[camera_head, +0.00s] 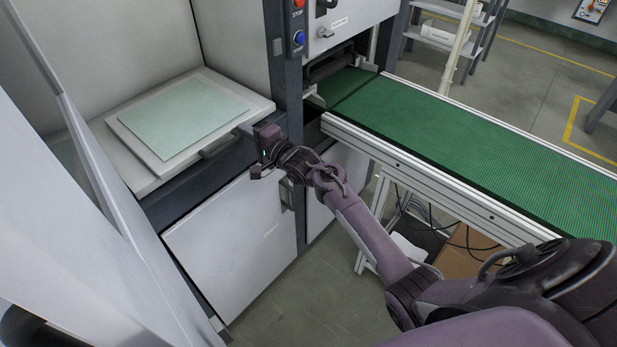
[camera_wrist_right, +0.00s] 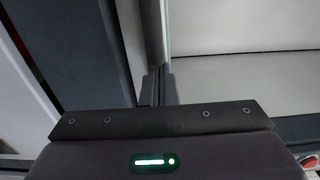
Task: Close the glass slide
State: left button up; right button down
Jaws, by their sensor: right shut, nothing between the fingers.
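A pale green glass sheet (camera_head: 180,118) lies flat on a white tray-like slide (camera_head: 123,132) inside the open machine bay. A dark handle (camera_head: 220,146) shows at the slide's front right edge. My right gripper (camera_head: 243,129) is beside the front right corner of the slide, close to the machine's dark post. Its fingers are shut and empty; whether they touch the slide I cannot tell. In the right wrist view the shut fingers (camera_wrist_right: 159,88) point toward a pale vertical edge. My left gripper is not in view.
A green conveyor (camera_head: 470,140) with a pale metal frame runs to the right. The dark post (camera_head: 290,90) with red and blue buttons stands behind my right gripper. A white panel (camera_head: 75,240) fills the left side. Open floor (camera_head: 320,290) lies below.

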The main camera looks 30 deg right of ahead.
aim_at(237, 123)
jog(key=b+x, duration=0.1)
jog(key=x, duration=0.2)
jog(key=shift+w+a, duration=0.1)
jog(key=shift+w, duration=0.2)
jog(key=shift+w+b, duration=0.1)
jog(key=shift+b, duration=0.2)
jog(key=shift+r, duration=0.25)
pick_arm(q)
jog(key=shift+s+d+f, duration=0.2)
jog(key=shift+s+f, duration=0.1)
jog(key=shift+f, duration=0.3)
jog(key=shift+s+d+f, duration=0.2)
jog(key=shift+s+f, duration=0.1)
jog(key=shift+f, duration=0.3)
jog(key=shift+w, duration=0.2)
pick_arm(e)
jog(key=shift+r, duration=0.15)
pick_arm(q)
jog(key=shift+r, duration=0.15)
